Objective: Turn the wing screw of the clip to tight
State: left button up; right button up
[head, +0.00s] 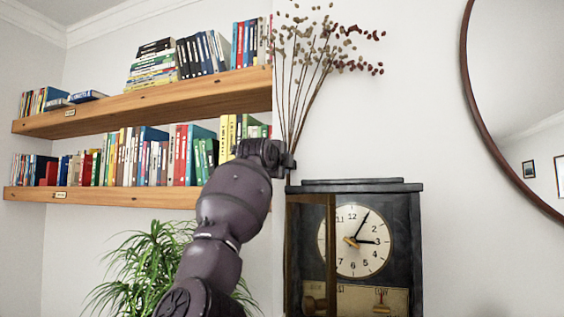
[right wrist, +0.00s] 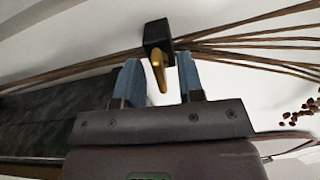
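In the right wrist view a black block-like clip (right wrist: 155,36) sits on a bundle of brown stems (right wrist: 215,47). Its brass wing screw (right wrist: 159,75) points toward my gripper. My right gripper (right wrist: 159,82) is open. Its two blue-grey fingers stand on either side of the wing screw, with a visible gap on each side. In the head view my right gripper (head: 286,162) is at the lower part of the dried stems (head: 306,95), just above the clock. There the arm and gripper largely hide the clip, and I cannot make out the wing screw. My left gripper is not in view.
A dark mantel clock (head: 403,225) with its door open stands just below the gripper. Two wooden shelves (head: 100,195) of books are at the left. A green plant (head: 150,262) is behind my arm. A round mirror (head: 478,110) hangs at the right.

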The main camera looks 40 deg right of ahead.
grip_shut()
jog(key=shift+f+m, duration=0.1)
jog(key=shift+m, duration=0.2)
jog(key=m+b, duration=0.1)
jog(key=m, duration=0.2)
jog(key=shift+m+b, duration=0.3)
jog(key=shift+b, duration=0.05)
jog(key=m, duration=0.3)
jog(key=shift+m, duration=0.3)
jog(key=m+b, duration=0.1)
jog(key=m, duration=0.5)
jog(key=shift+m, duration=1.5)
